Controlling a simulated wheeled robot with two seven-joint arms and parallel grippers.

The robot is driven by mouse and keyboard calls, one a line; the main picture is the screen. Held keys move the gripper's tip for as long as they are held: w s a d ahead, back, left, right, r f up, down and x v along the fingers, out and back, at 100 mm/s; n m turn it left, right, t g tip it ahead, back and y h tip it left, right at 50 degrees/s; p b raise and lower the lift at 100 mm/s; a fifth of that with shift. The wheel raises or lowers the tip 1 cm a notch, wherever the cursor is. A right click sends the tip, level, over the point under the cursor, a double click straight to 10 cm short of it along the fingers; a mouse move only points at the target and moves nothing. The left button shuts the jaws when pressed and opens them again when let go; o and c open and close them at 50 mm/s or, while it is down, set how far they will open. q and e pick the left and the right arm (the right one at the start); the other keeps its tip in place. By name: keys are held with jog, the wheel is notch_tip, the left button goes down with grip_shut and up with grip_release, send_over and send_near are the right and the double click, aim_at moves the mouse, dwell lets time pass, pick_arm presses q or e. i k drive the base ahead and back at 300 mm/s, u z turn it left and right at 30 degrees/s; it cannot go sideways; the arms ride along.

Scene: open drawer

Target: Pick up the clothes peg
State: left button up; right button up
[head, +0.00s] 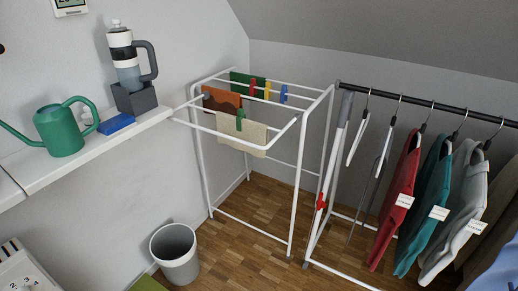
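Several clothes pegs are on a white drying rack (297,190). A red peg (252,86), a yellow peg (267,91) and a blue peg (283,94) are at its back bars, near a green cloth (238,80). A green peg (239,119) is on a beige cloth (256,134) at the front. A brown cloth (221,101) hangs between. I cannot tell which peg is meant. Neither of my grippers is in view.
A white shelf (95,146) at left holds a green watering can (62,132), a blue block (117,124) and a bottle (125,62) in a grey holder. A grey bin (178,270) stands below. A clothes rail (425,103) with hanging garments is at right.

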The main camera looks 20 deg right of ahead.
aim_at(241, 115)
jog(key=u, duration=0.5)
jog(key=i, duration=0.75)
jog(key=u, duration=0.25)
